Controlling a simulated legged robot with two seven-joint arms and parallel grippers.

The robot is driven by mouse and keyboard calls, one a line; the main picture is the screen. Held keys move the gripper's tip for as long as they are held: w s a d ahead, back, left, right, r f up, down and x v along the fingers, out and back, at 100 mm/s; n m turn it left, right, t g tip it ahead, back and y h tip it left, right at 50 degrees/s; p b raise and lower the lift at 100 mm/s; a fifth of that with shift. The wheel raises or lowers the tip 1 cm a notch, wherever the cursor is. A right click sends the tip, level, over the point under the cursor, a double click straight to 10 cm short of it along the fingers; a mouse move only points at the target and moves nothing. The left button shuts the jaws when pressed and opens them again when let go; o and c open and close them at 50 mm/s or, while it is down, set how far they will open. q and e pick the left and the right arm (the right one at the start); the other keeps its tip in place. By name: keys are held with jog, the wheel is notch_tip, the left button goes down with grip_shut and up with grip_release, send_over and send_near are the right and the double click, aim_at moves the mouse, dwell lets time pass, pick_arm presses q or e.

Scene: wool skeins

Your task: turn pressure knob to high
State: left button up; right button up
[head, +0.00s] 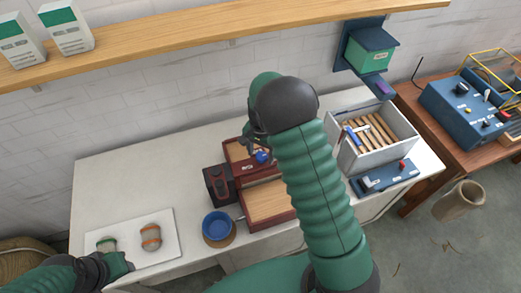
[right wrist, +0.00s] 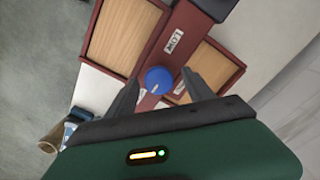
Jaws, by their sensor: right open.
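The blue round pressure knob (right wrist: 158,80) sits on the dark red middle bar of a wooden device, and it also shows in the head view (head: 262,157). A small white mark is on its face. A label reading LOW (right wrist: 173,40) is on the bar above it in the right wrist view; another label is partly hidden by a finger. My right gripper (right wrist: 160,92) is open, with its fingers on either side of the knob; contact cannot be told. My left gripper (head: 120,264) is at the lower left beside a banded skein (head: 107,244); its jaws are unclear.
A white board (head: 165,258) holds a second skein (head: 151,236). A blue bowl (head: 217,226) stands by the device. A grey crate (head: 395,145) of wooden sticks and a blue switch box (head: 385,178) are at the right. A wooden shelf (head: 210,47) runs above.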

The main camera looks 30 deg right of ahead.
aim_at(261, 155)
notch_tip(261, 155, up, 17)
jog(key=b, duration=0.2)
jog(key=shift+f+b, duration=0.15)
jog(key=shift+b, duration=0.25)
